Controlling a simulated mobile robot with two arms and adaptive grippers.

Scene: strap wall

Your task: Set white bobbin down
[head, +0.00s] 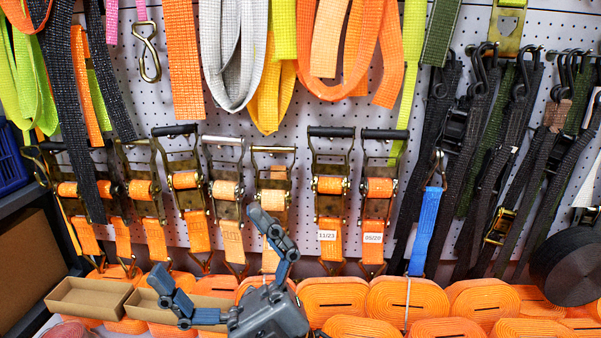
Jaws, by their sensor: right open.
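I see no white bobbin in the head view. My right gripper (210,248) is at the lower middle, in front of the strap wall. Its dark grey fingers are spread wide apart, one pointing up and one to the left, and nothing shows between them. It covers part of the orange rolls and of a cardboard tray behind it. My left gripper is out of the picture.
Two shallow cardboard trays (86,298) stand at the lower left. Rolled orange straps (407,300) fill the bottom right. Ratchet straps (330,185) hang on the perforated wall, with dark hooked straps (478,160) and a black roll (568,265) at right.

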